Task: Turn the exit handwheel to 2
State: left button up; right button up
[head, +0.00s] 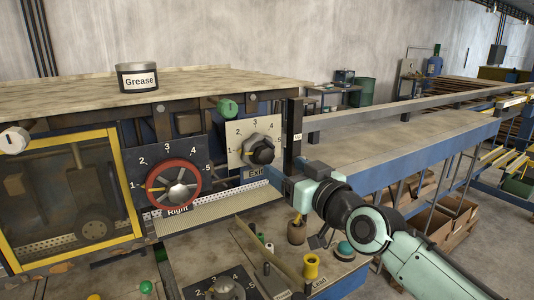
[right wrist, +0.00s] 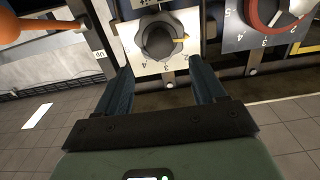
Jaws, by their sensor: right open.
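The exit handwheel (head: 262,152) is a grey wheel with a dark knob, on a pale plate (head: 238,135) numbered 1 to 5 above an EXIT label (head: 256,173). In the right wrist view the handwheel (right wrist: 160,40) appears upside down, with a yellow mark on its right side; the number beside the mark is not readable. My right gripper (right wrist: 163,80) is open and empty. Its two fingers are apart, with the handwheel beyond them, roughly centred and not held. In the head view the right gripper (head: 294,187) is just below and right of the handwheel. My left gripper is not in view.
A red handwheel (head: 174,185) labelled Right is left of the exit one. A dark post (head: 295,130) stands close to the right. A grease tin (head: 138,77) is on the machine top. A brown cup (head: 296,232) and yellow spool (head: 311,267) are below my gripper.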

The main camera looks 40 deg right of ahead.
aim_at(268, 156)
jog(key=w, duration=0.5)
jog(key=w+p, duration=0.1)
jog(key=w, duration=0.2)
jog(key=shift+w+d, duration=0.2)
jog(key=shift+d, duration=0.2)
jog(key=shift+c, duration=0.4)
jog(key=c, duration=1)
